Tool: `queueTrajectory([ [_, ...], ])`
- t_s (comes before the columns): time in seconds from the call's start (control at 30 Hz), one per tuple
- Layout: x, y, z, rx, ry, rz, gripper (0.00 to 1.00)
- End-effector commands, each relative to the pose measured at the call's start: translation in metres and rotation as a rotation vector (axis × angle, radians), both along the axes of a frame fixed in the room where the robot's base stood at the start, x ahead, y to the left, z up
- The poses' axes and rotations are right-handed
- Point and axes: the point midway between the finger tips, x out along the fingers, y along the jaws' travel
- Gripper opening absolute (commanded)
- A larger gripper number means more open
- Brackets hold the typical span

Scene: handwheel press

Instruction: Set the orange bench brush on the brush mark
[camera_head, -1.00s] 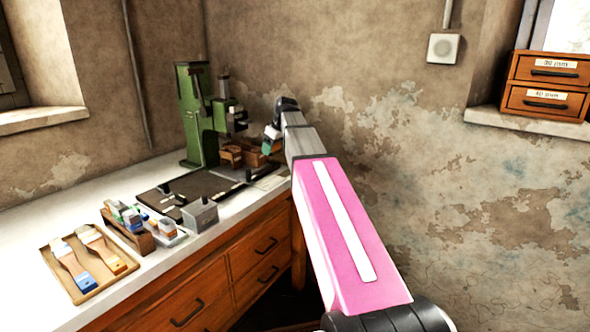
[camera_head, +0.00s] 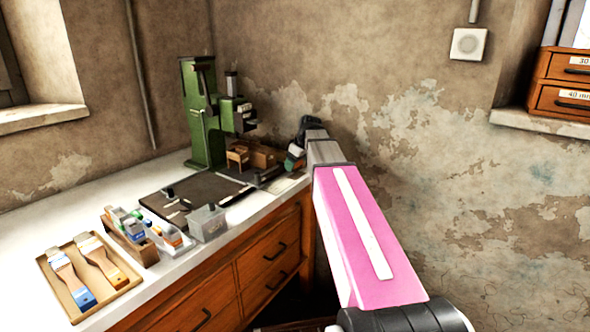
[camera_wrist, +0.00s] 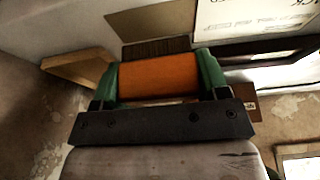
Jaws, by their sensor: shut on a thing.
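The orange bench brush (camera_wrist: 158,76) shows in the wrist view as an orange block with dark bristles along its far side. My gripper (camera_wrist: 160,70) is shut on it, with green fingers at both ends of the block. In the head view my gripper (camera_head: 295,158) is over the bench's right end, right of the green press; the brush itself is too hidden there to make out. I cannot pick out the brush mark with certainty in either view.
The green handwheel press (camera_head: 203,120) stands at the back of the white bench (camera_head: 40,222). A dark mat (camera_head: 205,190), a grey box (camera_head: 208,222), a wooden holder (camera_head: 135,245) and a tray (camera_head: 62,285) with two paintbrushes take up the front. A printed white sheet (camera_wrist: 245,15) shows in the wrist view.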

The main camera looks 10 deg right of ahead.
Motion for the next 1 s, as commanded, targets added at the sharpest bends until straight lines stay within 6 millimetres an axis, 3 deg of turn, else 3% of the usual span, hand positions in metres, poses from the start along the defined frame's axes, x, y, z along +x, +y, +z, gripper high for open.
queueTrajectory([
  [0.17,0.0,0.0,-0.022,0.0,0.001,0.0,0.42],
  [0.57,0.0,0.0,-0.026,0.0,0.0,0.0,0.42],
  [0.6,0.0,0.0,-0.026,0.0,0.0,0.001,0.77],
  [0.67,0.0,0.0,-0.026,0.0,0.0,0.001,0.93],
  [1.0,0.0,0.0,-0.023,0.0,0.0,0.0,0.93],
])
